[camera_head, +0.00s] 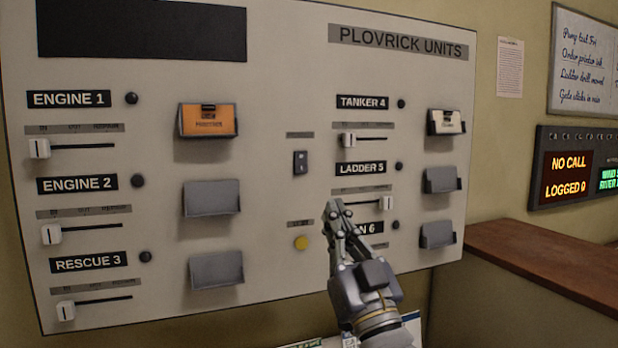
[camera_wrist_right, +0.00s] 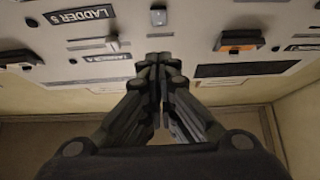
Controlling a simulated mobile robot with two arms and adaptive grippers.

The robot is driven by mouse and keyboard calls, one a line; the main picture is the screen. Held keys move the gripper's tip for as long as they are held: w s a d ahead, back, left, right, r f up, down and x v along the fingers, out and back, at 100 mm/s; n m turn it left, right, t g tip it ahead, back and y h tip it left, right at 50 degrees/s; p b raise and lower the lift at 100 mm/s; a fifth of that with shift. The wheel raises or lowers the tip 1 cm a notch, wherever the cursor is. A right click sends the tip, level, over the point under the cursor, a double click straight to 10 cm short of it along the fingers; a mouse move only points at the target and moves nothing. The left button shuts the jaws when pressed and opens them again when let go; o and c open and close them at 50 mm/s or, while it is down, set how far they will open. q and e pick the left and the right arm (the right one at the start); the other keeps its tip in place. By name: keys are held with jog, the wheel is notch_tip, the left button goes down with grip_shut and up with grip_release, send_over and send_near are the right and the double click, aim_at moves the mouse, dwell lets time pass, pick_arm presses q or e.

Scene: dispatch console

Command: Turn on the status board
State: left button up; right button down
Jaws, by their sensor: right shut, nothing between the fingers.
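The status board (camera_head: 270,90) is a large pale panel on the wall, headed "PLOVRICK UNITS". A small dark rocker switch (camera_head: 300,163) sits in its middle column, under a small grey label strip. A round yellow button (camera_head: 301,243) is below it. My right gripper (camera_head: 335,208) is shut and empty, in front of the board right of the yellow button, covering part of the bottom right label. In the right wrist view its fingers (camera_wrist_right: 160,62) point at the board, and the switch (camera_wrist_right: 158,17) shows beyond the tips. My left gripper is not in view.
Sliders such as Engine 1's (camera_head: 40,149) and card pockets (camera_head: 212,198) line the board. An orange card (camera_head: 208,121) and a white card (camera_head: 446,122) fill the top pockets. A wooden counter (camera_head: 545,262) stands right, below a lit display (camera_head: 568,176).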

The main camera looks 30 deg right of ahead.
jog(key=p, duration=0.4)
send_near(302, 156)
notch_tip(302, 156, up, 4)
jog(key=s, duration=0.1)
jog(key=w, duration=0.1)
jog(key=w+p, duration=0.1)
jog(key=w, duration=0.1)
jog(key=w+f, duration=0.1)
jog(key=shift+w+d, duration=0.15)
jog(key=shift+d, duration=0.2)
